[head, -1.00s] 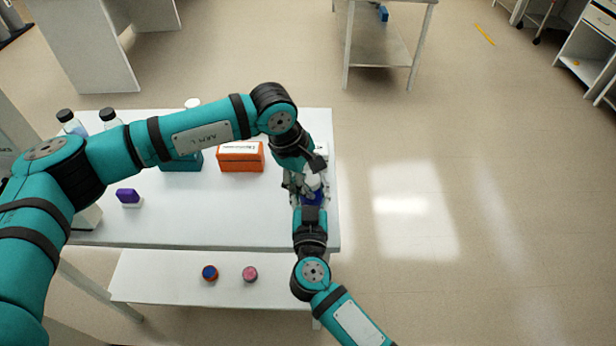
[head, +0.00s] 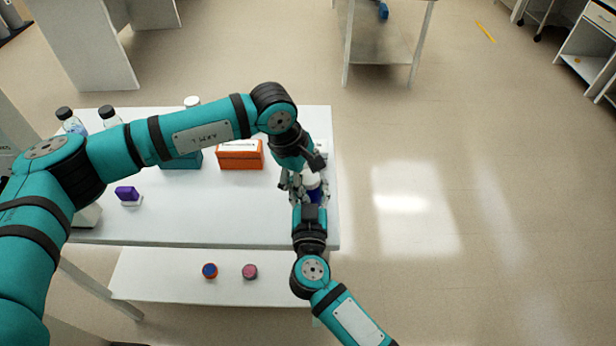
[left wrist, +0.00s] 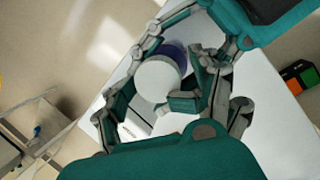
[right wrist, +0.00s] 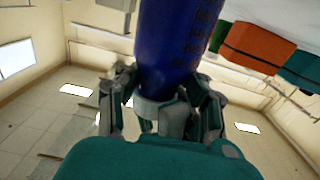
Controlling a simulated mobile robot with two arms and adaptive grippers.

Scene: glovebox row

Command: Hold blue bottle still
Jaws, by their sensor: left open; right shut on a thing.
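The blue bottle (head: 314,194) with a white cap stands at the table's right end, partly hidden by my grippers. In the left wrist view its round white cap (left wrist: 157,80) faces the camera, with the blue body behind it. In the right wrist view its dark blue, marked body (right wrist: 175,45) rises from between my right fingers.
An orange box (head: 240,155) and a teal box (head: 182,160) stand left of the bottle. A purple-topped item (head: 127,194) and capped bottles (head: 70,122) are farther left. Two small round caps (head: 209,270) lie on the lower shelf (head: 170,290). The table's middle is clear.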

